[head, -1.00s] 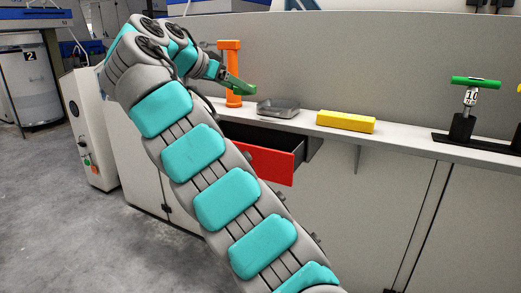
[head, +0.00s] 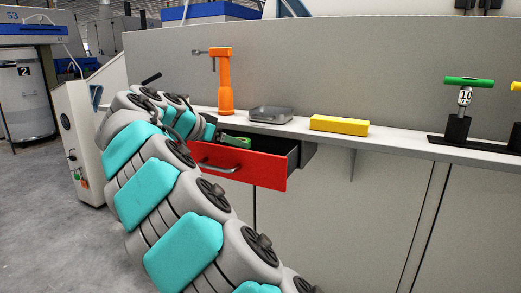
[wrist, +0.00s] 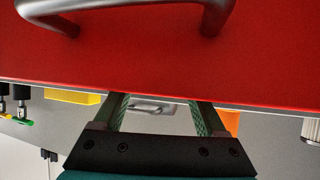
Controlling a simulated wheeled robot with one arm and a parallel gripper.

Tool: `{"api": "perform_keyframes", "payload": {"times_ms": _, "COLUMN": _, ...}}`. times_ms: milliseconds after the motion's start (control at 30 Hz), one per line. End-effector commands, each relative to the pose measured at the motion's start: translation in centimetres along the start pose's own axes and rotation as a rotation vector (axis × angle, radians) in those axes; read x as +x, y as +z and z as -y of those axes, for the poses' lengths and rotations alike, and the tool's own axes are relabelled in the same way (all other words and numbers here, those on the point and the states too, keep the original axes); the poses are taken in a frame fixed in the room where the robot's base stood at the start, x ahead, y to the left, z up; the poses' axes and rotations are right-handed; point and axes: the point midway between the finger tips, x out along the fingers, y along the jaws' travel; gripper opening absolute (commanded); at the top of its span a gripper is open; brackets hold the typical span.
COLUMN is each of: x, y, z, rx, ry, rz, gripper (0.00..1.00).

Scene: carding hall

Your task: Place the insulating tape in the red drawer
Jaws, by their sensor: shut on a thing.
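The red drawer (head: 268,171) stands pulled open under the worktop, and its dark inside shows behind the red front. Its front (wrist: 150,65) fills the upper part of the wrist view. My gripper (head: 237,141) reaches down over the drawer front, with its green fingers low at the drawer's left part. In the wrist view my gripper (wrist: 160,104) has its fingers apart, and their tips pass behind the drawer front's edge. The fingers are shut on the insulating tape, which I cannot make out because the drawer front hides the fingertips.
On the worktop (head: 400,144) above the drawer stand an orange tool-like thing (head: 225,85), a grey tray (head: 270,114) and a yellow block (head: 339,125). A green-handled stand (head: 459,128) is farther right. The drawer handle (head: 218,167) sticks out.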

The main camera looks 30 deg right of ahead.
Motion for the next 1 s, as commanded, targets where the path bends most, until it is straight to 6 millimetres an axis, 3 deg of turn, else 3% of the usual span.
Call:
{"api": "perform_keyframes", "payload": {"times_ms": 200, "x": 1.2, "y": -0.8, "z": -2.7, "rx": 0.002, "ry": 0.003, "rz": 0.000, "gripper": 0.21}}
{"api": "perform_keyframes", "payload": {"times_ms": 567, "x": 2.1, "y": -1.4, "z": -4.3, "rx": 0.001, "ry": 0.001, "rz": -0.002, "gripper": 0.21}}
{"api": "perform_keyframes", "payload": {"times_ms": 800, "x": 3.6, "y": -2.1, "z": -7.1, "rx": 0.001, "ry": 0.004, "rz": 0.001, "gripper": 0.21}}
{"api": "perform_keyframes", "payload": {"times_ms": 1000, "x": 4.2, "y": -1.0, "z": -6.8, "rx": 0.000, "ry": -0.001, "rz": -0.002, "gripper": 0.21}}
